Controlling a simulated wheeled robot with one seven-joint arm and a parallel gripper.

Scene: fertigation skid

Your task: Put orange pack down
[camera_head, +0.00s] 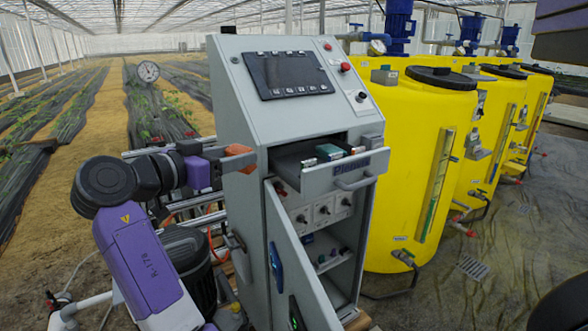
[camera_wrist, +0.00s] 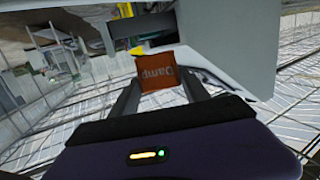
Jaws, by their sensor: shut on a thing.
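The orange pack (camera_wrist: 160,77) is between the two fingers of my gripper (camera_wrist: 158,92) in the wrist view, with part of a printed word on its face. My gripper is shut on it. In the head view the orange pack (camera_head: 238,158) is at the left side of the grey control cabinet, level with its open drawer. My gripper (camera_head: 226,163) is partly hidden there by the wrist and the pack. I cannot tell whether the pack touches the cabinet.
The cabinet (camera_head: 235,95) has an open drawer (camera_head: 345,178) holding small items, including a green one (camera_head: 330,152). Its lower door (camera_head: 290,265) stands open, showing shelves with small objects. Yellow tanks (camera_head: 415,150) stand close on the right. Pipes and a dark motor (camera_head: 190,262) are below my arm.

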